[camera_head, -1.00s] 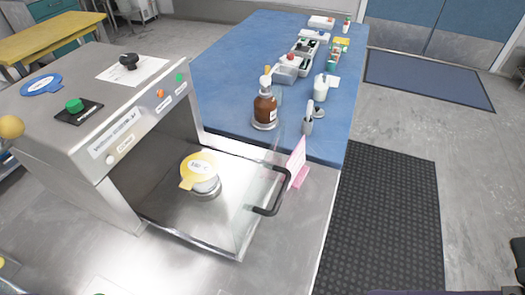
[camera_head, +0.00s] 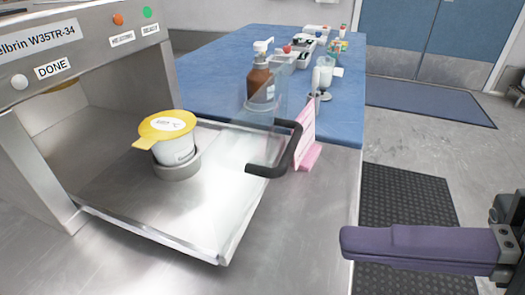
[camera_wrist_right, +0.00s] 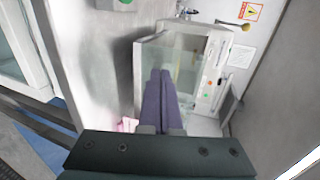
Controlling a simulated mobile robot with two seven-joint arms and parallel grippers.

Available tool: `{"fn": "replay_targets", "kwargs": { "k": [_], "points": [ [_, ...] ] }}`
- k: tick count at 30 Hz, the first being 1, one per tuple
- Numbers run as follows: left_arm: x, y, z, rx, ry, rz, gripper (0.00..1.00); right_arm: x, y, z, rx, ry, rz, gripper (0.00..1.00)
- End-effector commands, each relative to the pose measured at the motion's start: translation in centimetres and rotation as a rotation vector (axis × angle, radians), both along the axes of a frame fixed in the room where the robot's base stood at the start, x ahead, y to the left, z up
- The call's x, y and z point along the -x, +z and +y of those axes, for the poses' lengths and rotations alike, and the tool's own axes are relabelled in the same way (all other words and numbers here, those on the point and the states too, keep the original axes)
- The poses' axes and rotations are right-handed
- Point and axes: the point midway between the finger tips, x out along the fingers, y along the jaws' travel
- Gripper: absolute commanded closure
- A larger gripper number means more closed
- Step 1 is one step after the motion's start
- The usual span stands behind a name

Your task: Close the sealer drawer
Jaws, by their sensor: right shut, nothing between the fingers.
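The sealer (camera_head: 50,75) is a grey metal box at the left, marked "DONE" on its front. Its drawer (camera_head: 120,205) is pulled out toward the right, with a clear front panel and a black bar handle (camera_head: 287,150). A cup with a yellow lid (camera_head: 167,128) sits in a round holder (camera_head: 177,168) on the drawer. My right gripper (camera_head: 345,243) is shut and empty, to the right of and below the handle, apart from it. In the right wrist view its purple fingers (camera_wrist_right: 160,95) are together, with the sealer (camera_wrist_right: 210,75) beyond. My left gripper is not in view.
A pink sign stand (camera_head: 305,150) is close behind the handle. A brown pump bottle (camera_head: 261,80) and several small items stand on the blue table (camera_head: 205,75). The metal counter (camera_head: 290,225) in front of the handle is clear.

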Motion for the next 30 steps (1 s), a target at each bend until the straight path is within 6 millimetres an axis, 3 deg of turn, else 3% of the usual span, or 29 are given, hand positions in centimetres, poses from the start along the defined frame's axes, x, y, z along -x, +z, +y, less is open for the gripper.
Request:
{"fn": "replay_targets", "kwargs": {
  "k": [6, 13, 19, 30],
  "points": [
    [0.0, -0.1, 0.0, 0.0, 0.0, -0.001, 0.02, -1.4, -1.4, 4.5, -0.005, 0.001, 0.0, 1.0],
    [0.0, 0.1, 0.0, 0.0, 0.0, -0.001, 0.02, -2.6, -1.7, 8.0, -0.001, 0.001, -0.002, 1.0],
    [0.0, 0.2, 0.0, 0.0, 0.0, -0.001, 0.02, -3.0, -1.8, 9.2, 0.002, 0.0, -0.002, 1.0],
    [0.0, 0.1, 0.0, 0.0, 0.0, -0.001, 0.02, -3.0, -1.8, 9.3, 0.003, 0.0, -0.001, 1.0]
  ]
}}
